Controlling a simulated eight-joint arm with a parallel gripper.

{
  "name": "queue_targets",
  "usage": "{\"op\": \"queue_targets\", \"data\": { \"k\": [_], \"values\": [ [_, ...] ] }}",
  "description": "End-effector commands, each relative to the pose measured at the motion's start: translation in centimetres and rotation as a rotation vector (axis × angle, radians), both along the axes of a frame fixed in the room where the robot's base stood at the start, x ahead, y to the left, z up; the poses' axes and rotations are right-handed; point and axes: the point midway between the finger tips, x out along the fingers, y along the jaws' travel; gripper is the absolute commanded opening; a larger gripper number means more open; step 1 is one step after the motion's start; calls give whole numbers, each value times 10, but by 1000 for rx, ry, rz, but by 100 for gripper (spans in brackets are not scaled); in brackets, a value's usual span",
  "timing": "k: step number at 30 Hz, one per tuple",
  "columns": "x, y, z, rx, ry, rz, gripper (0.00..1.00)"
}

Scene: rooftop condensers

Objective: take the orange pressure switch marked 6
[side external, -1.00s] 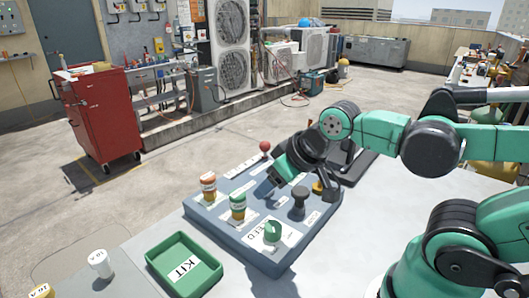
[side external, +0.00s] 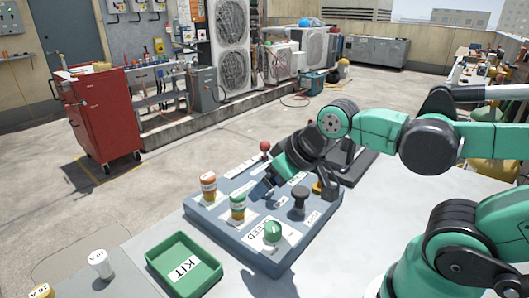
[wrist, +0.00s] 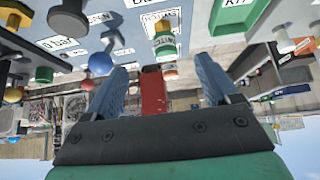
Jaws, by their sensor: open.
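In the side view, an orange-capped cylinder (side external: 208,187) stands upright at the left of the blue-grey panel (side external: 196,213). Its white label is too small to read, so I cannot tell whether it is marked 6. A green-capped cylinder with an amber body (side external: 237,207) stands in front of it. My gripper (side external: 260,192) is open and tilted over the panel, to the right of both and apart from them. In the wrist view my gripper (wrist: 162,68) has its two blue fingers spread, with nothing held between them. That view is upside down.
A green dome knob (side external: 273,231), a dark knob (side external: 299,197) and a red ball knob (side external: 265,147) rise from the panel. A green KIT tray (side external: 206,284) sits at the front left and looks empty.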

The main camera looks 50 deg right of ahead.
Motion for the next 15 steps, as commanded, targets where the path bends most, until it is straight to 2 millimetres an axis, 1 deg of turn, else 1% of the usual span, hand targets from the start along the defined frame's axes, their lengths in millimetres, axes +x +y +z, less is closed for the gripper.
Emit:
{"op": "queue_targets", "data": {
  "k": [2,5,7,10,13,15],
  "values": [
    [6,0,5,4,20,-6,80],
    [21,1,16,15,74,-21,80],
    [36,1,23,25,125,-38,80],
    [61,1,29,38,207,-64,80],
    [86,2,29,48,288,-92,80],
    [104,3,25,55,344,-112,80]
  ]
}}
